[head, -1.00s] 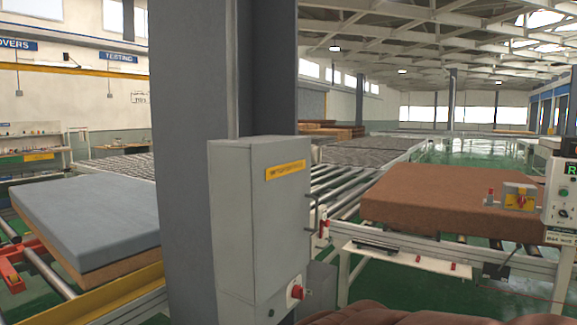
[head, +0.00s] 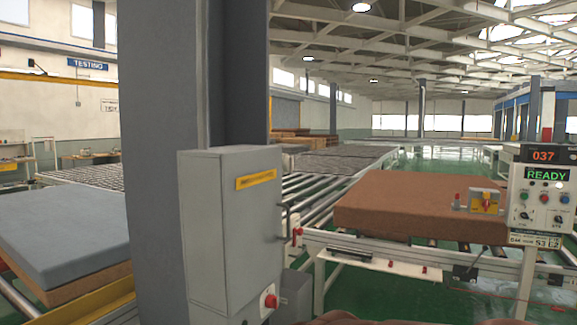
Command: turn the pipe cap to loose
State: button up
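I cannot make out a pipe cap in the head view. My gripper is not in view. A grey box (head: 228,240) is fixed to a dark grey column (head: 165,120), with a yellow label and a red round knob (head: 270,301) low on its front. A control panel (head: 540,195) at the right shows "037" and "READY" above several buttons and knobs. A small yellow device (head: 484,201) with red parts sits left of the panel, in front of the brown mattress (head: 420,211).
A grey-topped mattress (head: 65,232) lies on the left conveyor. Roller conveyors (head: 318,200) run back behind the column. The column and box block the middle left. Green floor (head: 395,298) shows below the right conveyor. A brown surface, unclear, shows at the bottom edge.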

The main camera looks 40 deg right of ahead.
aim_at(287, 164)
jog(key=k, duration=1.25)
jog(key=z, duration=0.95)
jog(key=i, duration=1.65)
jog(key=u, duration=0.75)
